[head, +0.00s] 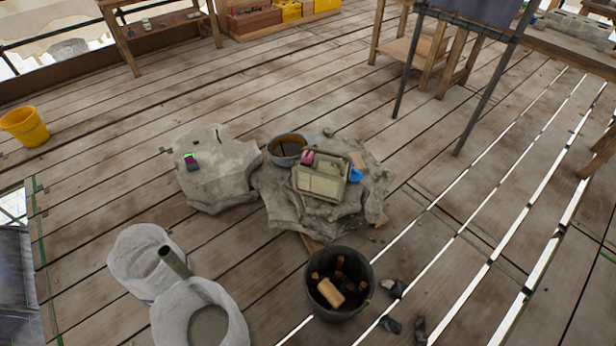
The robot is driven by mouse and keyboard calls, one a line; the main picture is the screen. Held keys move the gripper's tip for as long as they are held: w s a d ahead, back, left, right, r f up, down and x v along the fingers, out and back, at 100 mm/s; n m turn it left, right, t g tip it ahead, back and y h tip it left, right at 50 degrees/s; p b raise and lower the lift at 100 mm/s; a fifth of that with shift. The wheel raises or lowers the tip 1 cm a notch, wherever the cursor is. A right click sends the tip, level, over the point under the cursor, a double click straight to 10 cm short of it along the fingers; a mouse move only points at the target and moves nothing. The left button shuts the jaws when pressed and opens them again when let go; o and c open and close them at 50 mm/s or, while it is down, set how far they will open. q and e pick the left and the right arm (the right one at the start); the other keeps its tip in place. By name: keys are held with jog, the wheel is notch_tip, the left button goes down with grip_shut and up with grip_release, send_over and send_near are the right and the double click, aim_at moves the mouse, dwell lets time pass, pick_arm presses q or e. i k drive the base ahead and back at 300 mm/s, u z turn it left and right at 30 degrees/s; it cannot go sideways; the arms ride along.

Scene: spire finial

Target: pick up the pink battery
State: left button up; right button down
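A small pink object (308,157) sits at the back left corner of a beige tray (320,185) on the right-hand stone block. A small dark block with pink and green on it (191,162) lies on top of the left-hand stone block (225,160). Both are too small to tell which is the pink battery. Neither of my grippers is in view.
A grey bowl with dark contents (287,147) and a blue item (356,175) are by the tray. A black bucket of tools (340,310), dark rocks (392,288) and white sacks (145,258) stand in front. A yellow bucket (24,126) is far left. Gaps split the planks at right.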

aim_at(308, 155)
jog(key=z, duration=0.05)
jog(key=k, duration=0.1)
jog(key=z, duration=1.05)
jog(key=i, duration=0.6)
jog(key=z, duration=0.05)
